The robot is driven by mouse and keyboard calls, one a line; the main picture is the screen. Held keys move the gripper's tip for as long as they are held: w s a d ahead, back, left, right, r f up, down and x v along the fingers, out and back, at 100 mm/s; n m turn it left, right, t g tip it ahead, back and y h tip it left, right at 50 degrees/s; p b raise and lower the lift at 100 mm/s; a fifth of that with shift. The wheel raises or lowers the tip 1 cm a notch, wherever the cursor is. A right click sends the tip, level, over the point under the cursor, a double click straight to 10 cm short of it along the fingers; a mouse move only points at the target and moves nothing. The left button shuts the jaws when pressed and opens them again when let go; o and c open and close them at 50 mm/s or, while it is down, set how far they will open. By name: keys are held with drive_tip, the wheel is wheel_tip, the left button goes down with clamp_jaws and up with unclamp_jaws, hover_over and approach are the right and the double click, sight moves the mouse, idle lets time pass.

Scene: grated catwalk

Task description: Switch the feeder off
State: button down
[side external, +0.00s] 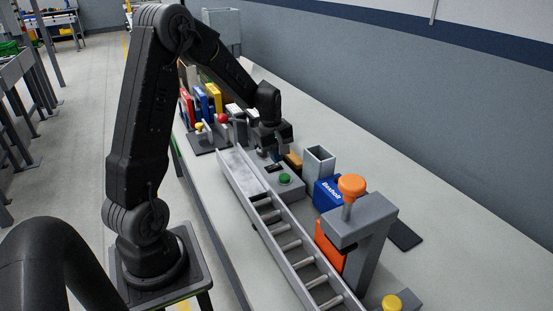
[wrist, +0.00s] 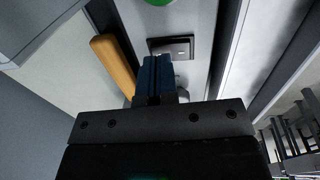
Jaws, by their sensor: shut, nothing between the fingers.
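A grey control box (side external: 296,190) stands on the bench beside the conveyor, with a round green button (side external: 285,179) on top. In the wrist view its top face carries a dark switch in a rectangular frame (wrist: 184,46), and part of the green button (wrist: 157,2) shows at the top edge. My gripper (side external: 276,158) is over the rear part of the box. Its blue fingertips (wrist: 158,60) are together and empty, overlapping the near side of the switch in the wrist view. I cannot tell whether they touch it or which way the switch is set.
A roller conveyor (side external: 272,217) runs along the box's left side. A yellow-orange bar (wrist: 114,65) lies close beside the box. A grey open bin (side external: 319,163), a blue box (side external: 328,192) and a grey stand with an orange knob (side external: 351,186) are nearby.

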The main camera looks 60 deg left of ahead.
drive_tip(key=shift+w+f, duration=0.1)
drive_tip(key=shift+f, duration=0.65)
drive_tip(key=shift+w+f, duration=0.1)
drive_tip(key=shift+f, duration=0.1)
drive_tip(key=shift+s+r, duration=0.1)
drive_tip(key=shift+s, duration=0.7)
drive_tip(key=shift+r, duration=0.1)
drive_tip(key=shift+r, duration=0.1)
